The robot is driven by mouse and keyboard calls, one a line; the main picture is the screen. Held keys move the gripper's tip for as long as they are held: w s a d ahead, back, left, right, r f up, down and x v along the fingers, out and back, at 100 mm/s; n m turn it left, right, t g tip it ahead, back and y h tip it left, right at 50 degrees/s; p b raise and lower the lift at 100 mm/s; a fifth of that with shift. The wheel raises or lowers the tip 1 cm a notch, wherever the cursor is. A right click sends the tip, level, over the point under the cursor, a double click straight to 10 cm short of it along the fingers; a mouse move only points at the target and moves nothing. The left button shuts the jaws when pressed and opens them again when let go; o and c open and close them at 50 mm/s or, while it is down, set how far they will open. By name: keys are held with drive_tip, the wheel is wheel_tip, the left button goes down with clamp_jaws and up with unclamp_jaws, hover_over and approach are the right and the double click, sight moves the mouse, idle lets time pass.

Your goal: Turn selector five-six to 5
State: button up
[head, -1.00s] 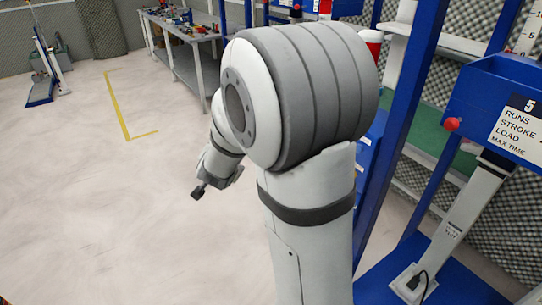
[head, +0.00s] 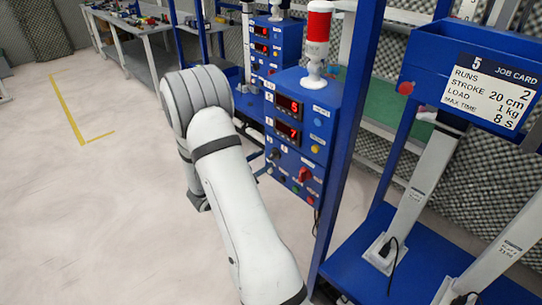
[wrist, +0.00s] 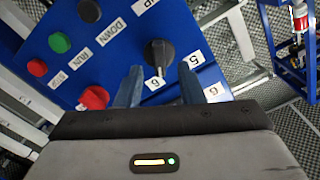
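In the wrist view, a black selector knob (wrist: 159,54) sits on the blue panel (wrist: 110,60). A tag marked 5 (wrist: 195,57) is to its right and a tag marked 6 (wrist: 154,84) is below it. The knob's handle seems to point down toward that 6. My gripper (wrist: 172,80) is open, its two blue fingers apart below the knob, one on each side of it in the picture. I cannot tell whether they touch the panel.
The wrist view also shows a red button (wrist: 94,97), a green button (wrist: 60,42) and labels RUN, DOWN and UP. In the head view, a red-topped lamp (head: 317,28) stands on the box. A blue post (head: 350,120) rises just right of it. Open floor (head: 80,210) lies left.

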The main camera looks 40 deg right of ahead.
sight(270, 156)
drive_tip(key=shift+w+d, duration=0.15)
drive_tip(key=shift+d, duration=1.45)
drive_tip(key=shift+c, duration=0.3)
